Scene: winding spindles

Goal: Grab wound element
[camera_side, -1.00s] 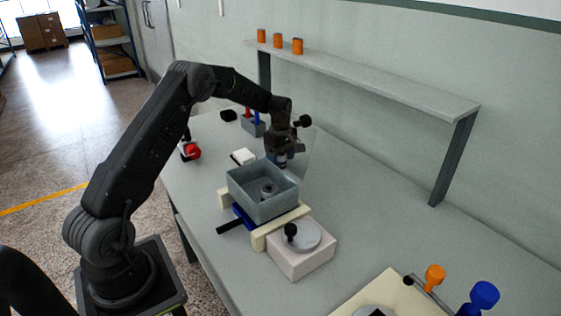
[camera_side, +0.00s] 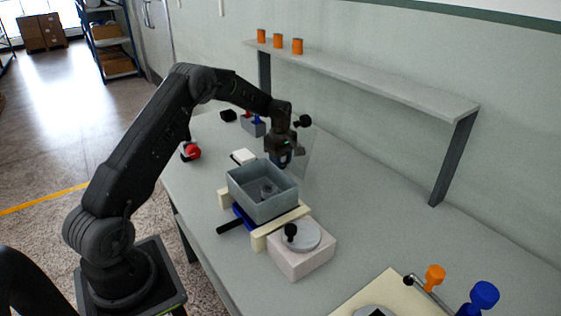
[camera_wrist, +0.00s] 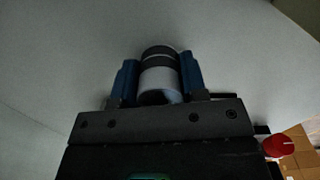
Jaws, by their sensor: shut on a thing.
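The wound element is a small cylinder (camera_wrist: 159,72) with dark and white bands, seen in the wrist view. My gripper (camera_wrist: 158,80) is shut on it, with a blue finger on each side. In the side view my gripper (camera_side: 283,160) is behind the far edge of the grey open box (camera_side: 262,206), near the clear upright panel (camera_side: 308,165). The element is hard to make out in the side view.
The grey box stands on a blue and cream fixture (camera_side: 258,240). A pale block with a round disc (camera_side: 305,236) is in front. A shelf (camera_side: 370,83) with several orange cylinders runs behind. A white block (camera_side: 243,156) and a red knob (camera_side: 192,152) are to the left.

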